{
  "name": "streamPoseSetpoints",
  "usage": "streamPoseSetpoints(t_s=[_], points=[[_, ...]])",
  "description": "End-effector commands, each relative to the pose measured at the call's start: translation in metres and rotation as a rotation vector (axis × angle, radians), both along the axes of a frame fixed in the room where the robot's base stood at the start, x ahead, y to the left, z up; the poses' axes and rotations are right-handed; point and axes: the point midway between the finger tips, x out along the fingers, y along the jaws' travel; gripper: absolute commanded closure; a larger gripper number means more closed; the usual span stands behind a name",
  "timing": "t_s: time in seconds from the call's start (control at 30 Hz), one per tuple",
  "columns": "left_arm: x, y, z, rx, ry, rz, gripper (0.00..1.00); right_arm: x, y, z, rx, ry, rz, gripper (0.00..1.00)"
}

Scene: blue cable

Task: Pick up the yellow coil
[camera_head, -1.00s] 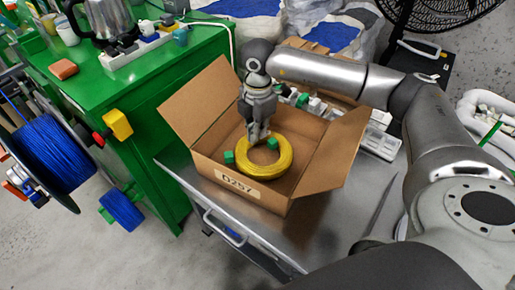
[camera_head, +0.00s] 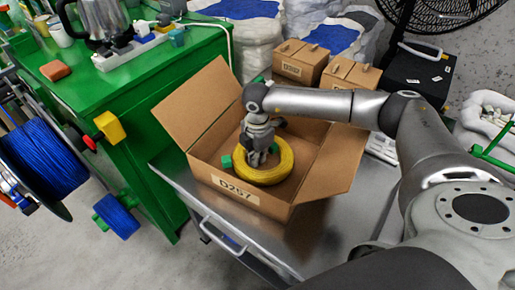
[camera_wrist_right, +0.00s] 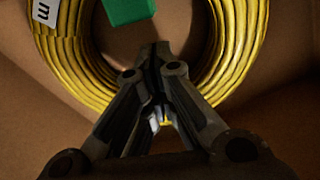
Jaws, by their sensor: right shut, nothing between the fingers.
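The yellow coil (camera_head: 284,168) lies flat in the open cardboard box (camera_head: 281,208). My right gripper (camera_head: 258,163) is inside the box, pointing down, with its fingers at the ring's middle and covering part of it. In the right wrist view the coil (camera_wrist_right: 246,45) curves around both sides of my shut fingers (camera_wrist_right: 157,52). No strand shows between the fingertips. I cannot tell how deep the tips are. A white label (camera_wrist_right: 46,10) is on the coil. A green block (camera_wrist_right: 128,10) is beyond the fingertips. My left gripper is not in view.
The box stands on a grey metal cart (camera_head: 297,246), its flaps spread outward. A green workbench (camera_head: 150,92) with a kettle and a power strip is at left. Small cartons (camera_head: 302,62) stand behind my arm. A blue cable spool (camera_head: 42,160) is at far left.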

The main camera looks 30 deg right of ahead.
Motion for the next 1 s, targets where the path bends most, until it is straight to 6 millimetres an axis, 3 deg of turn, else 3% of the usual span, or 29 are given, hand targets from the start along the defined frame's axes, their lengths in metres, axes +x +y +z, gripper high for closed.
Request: streamPoseSetpoints(t_s=[0.43,0.73,1.0], points=[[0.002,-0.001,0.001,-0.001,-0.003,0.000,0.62,0.000,0.002,-0.005,0.000,-0.001,0.002,1.00],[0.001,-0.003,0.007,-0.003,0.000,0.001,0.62,-0.007,0.049,-0.005,0.002,0.001,0.005,1.00],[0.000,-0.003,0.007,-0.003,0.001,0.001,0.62,-0.007,0.054,-0.005,0.001,0.000,0.001,1.00]])
